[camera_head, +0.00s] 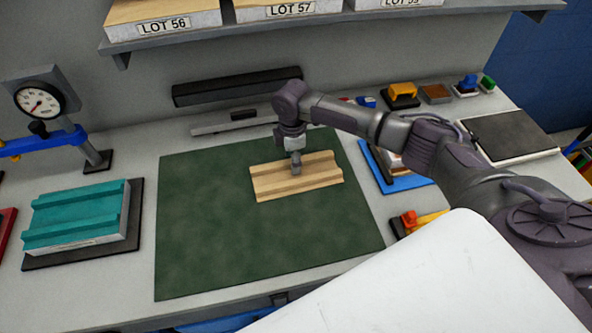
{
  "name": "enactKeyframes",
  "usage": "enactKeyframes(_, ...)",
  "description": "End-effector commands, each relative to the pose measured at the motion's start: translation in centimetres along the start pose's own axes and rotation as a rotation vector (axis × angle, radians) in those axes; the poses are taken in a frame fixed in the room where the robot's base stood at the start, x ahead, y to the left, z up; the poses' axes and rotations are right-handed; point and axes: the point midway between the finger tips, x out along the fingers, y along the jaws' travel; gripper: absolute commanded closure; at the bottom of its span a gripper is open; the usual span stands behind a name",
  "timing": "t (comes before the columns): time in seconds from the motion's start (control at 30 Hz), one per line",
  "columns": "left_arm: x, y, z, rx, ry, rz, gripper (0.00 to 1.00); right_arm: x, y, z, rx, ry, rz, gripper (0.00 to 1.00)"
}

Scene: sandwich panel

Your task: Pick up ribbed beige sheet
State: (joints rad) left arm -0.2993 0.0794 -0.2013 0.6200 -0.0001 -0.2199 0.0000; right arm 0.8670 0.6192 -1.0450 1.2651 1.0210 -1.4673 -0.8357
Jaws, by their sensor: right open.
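The ribbed beige sheet (318,178) lies flat on the green mat (220,240), toward the mat's upper right, with its ribs running left to right. My right gripper (296,170) points down at the middle of the sheet's far side. Its tips appear at or just above the surface; I cannot tell whether they touch it. The gripper is open, and the fingers are small in this view. My left gripper is not in view.
A teal ribbed sheet (75,217) sits on a dark base at left, below a dial gauge (40,102) on a blue arm. A blue tray (405,182) and small tools lie right of the mat. A shelf with labelled lots (290,10) hangs above. The near mat is clear.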

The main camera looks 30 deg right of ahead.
Motion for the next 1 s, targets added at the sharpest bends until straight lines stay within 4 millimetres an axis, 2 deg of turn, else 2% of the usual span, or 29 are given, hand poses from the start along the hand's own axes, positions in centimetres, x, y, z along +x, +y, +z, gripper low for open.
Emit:
enactKeyframes(0.17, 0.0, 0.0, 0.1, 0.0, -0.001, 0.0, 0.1, 0.1, 0.0, 0.0, 0.0, 0.0, 0.001, 0.45)
enactKeyframes(0.2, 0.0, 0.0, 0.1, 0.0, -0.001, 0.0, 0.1, 0.1, 0.0, 0.0, -0.001, 0.0, 0.001, 0.49)
enactKeyframes(0.5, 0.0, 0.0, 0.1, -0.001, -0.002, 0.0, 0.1, 0.0, 0.0, 0.0, 0.0, 0.0, 0.001, 0.99)
enactKeyframes(0.87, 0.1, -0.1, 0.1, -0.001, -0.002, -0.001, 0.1, -0.1, 0.1, 0.0, 0.0, 0.0, 0.002, 1.0)
enactKeyframes(1.0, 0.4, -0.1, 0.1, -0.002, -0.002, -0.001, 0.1, -0.9, 0.1, 0.0, -0.001, 0.001, 0.003, 1.0)
